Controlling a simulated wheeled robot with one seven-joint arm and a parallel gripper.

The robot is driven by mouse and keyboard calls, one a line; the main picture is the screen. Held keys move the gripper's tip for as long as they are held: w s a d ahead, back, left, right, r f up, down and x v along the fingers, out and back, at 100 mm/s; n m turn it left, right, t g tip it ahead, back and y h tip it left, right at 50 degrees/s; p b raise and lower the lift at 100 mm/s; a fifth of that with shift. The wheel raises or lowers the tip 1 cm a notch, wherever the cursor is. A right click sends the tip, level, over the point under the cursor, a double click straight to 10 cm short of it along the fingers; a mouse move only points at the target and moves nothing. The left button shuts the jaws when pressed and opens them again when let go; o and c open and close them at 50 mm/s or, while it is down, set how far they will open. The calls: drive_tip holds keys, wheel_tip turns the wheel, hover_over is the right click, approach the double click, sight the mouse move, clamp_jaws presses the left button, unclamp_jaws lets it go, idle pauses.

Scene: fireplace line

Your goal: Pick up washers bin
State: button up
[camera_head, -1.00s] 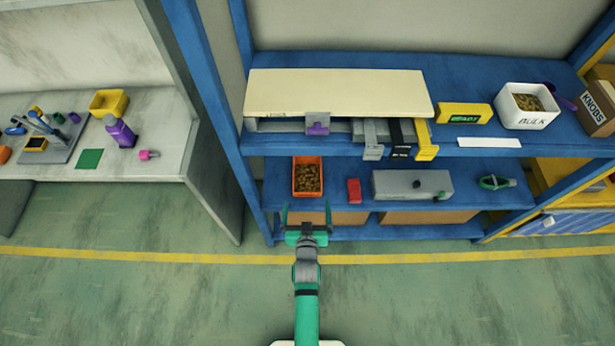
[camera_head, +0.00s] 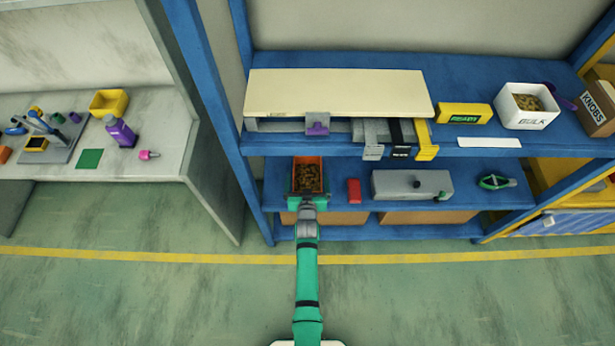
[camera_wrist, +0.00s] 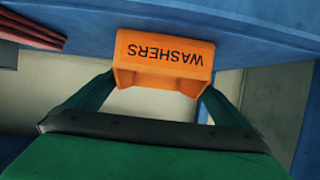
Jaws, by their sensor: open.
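The washers bin (camera_head: 308,164) is an orange open bin filled with small brown pieces. It stands on the lower blue shelf, near its left end, at the front. In the wrist view its orange label face (camera_wrist: 165,50) reads "WASHERS" upside down. My gripper (camera_head: 307,185) is open at the front of the bin. In the wrist view my gripper's two green fingers (camera_wrist: 152,95) stand apart, one toward each side of the bin. Whether either finger touches the bin I cannot tell.
A red object (camera_head: 354,190) lies on the lower shelf right of the bin, with a grey box (camera_head: 412,184) beyond it. A blue upright (camera_head: 208,110) stands to the left. The floor in front is clear.

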sight(307, 178)
drive_tip(key=shift+x, duration=1.95)
drive_tip(key=shift+f, duration=0.1)
drive_tip(key=c, duration=1.1)
